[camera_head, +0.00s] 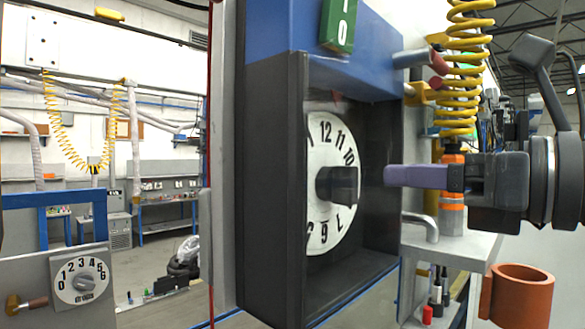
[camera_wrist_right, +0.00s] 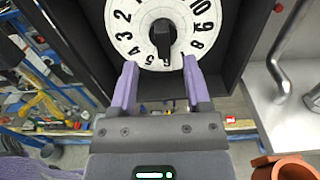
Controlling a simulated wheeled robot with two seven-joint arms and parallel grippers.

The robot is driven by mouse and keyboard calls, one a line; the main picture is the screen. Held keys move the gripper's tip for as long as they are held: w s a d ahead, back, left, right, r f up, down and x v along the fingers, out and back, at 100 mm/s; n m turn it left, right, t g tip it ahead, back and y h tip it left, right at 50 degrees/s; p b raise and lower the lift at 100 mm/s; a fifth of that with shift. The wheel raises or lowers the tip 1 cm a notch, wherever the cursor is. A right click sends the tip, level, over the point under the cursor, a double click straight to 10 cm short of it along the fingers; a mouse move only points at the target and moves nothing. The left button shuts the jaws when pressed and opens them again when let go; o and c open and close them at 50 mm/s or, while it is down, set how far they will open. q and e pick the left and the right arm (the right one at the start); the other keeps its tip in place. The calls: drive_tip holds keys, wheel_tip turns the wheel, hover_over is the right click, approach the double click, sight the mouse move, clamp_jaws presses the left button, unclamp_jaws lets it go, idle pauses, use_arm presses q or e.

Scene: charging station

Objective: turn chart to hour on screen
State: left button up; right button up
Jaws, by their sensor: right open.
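The chart is a white round dial (camera_head: 325,222) with black hour numbers, set in a dark box. A black knob (camera_head: 338,184) stands out from its middle; it also shows in the right wrist view (camera_wrist_right: 163,36). The green screen (camera_head: 339,24) above the box is cut off by the top edge; a 1 and a 0 can be read on it. My right gripper (camera_head: 388,175) has purple fingers and comes in from the right, facing the knob with a gap between. In the wrist view its fingers are apart and empty, with the knob beyond them. My left gripper is not seen.
The dark box walls (camera_head: 275,190) surround the dial on its sides. A metal handle (camera_head: 421,225) and an orange cup (camera_head: 518,293) are to the right. A yellow coiled hose (camera_head: 465,75) hangs behind my right arm. A smaller dial panel (camera_head: 80,276) stands at the lower left.

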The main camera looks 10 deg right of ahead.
drive_tip(key=p+x, duration=0.1)
drive_tip(key=x, duration=0.1)
drive_tip(key=p+x, duration=0.2)
drive_tip(key=x, duration=0.1)
drive_tip(key=p+x, duration=0.2)
drive_tip(key=x, duration=0.1)
drive_tip(key=shift+w+d+r, duration=0.1)
drive_tip(key=shift+w+r, duration=0.05)
drive_tip(key=shift+r, duration=0.15)
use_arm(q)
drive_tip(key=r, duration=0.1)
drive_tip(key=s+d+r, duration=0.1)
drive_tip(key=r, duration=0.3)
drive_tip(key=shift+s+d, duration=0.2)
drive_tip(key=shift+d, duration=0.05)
use_arm(e)
drive_tip(key=shift+f, duration=0.1)
drive_tip(key=shift+c, duration=1.3)
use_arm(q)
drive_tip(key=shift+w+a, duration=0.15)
use_arm(e)
clamp_jaws()
